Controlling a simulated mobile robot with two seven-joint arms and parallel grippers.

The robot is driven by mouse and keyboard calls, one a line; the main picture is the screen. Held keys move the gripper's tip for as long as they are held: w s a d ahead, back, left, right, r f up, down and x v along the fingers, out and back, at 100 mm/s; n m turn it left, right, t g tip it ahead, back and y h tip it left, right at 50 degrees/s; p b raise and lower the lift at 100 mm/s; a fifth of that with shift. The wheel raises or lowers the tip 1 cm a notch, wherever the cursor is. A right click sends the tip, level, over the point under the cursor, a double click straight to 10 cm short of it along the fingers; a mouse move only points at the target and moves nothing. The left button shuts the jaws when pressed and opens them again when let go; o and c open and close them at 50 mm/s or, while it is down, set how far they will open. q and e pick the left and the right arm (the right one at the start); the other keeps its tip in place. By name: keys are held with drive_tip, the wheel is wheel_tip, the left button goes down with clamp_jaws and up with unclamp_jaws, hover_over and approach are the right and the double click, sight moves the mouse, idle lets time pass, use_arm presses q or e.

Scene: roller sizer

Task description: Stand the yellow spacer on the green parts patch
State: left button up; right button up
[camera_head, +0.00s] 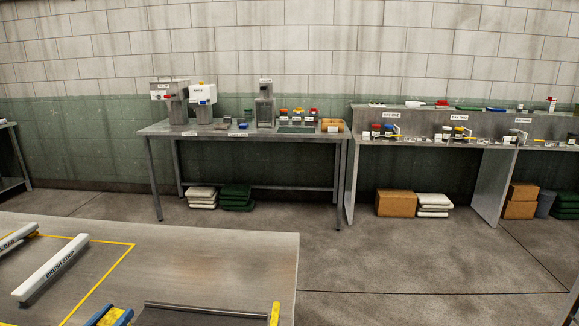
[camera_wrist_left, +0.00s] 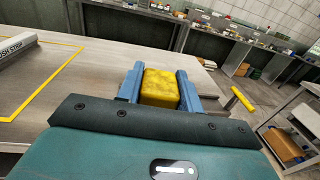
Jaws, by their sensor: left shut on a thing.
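My left gripper (camera_wrist_left: 160,76) is shut on a yellow block, the yellow spacer (camera_wrist_left: 161,90), with a blue finger on each side. In the head view only the tops of the blue fingers of my left gripper (camera_head: 110,316) show at the bottom edge, over the near table. A dark green flat patch (camera_head: 297,129) lies on the far bench, in front of several small jars. I cannot tell whether it is the green parts patch. My right gripper is not in view.
The near grey table (camera_head: 225,255) carries a white brush strip (camera_head: 52,267) and a yellow outline (camera_head: 100,285). A yellow-ended bar (camera_head: 274,314) shows at its front right. Open floor (camera_head: 400,265) lies between this table and the far bench (camera_head: 165,128).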

use_arm(q)
drive_tip(key=shift+a+r, duration=0.5)
drive_tip(key=shift+a, duration=0.1)
drive_tip(key=shift+s+d+r, duration=0.1)
drive_tip(key=shift+s+d, duration=0.1)
drive_tip(key=shift+d, duration=0.3)
drive_tip(key=shift+s+d+r, duration=0.1)
drive_tip(key=shift+s+d, duration=0.05)
drive_tip(key=shift+d, duration=0.35)
drive_tip(key=s+d+r+n+y, duration=0.2)
drive_tip(key=s+d+y, duration=0.1)
drive_tip(key=s+d, duration=0.7)
drive_tip(key=d, duration=0.4)
drive_tip(key=shift+s+d, duration=0.15)
drive_tip(key=shift+d, duration=0.25)
drive_tip(key=shift+a+r, duration=0.1)
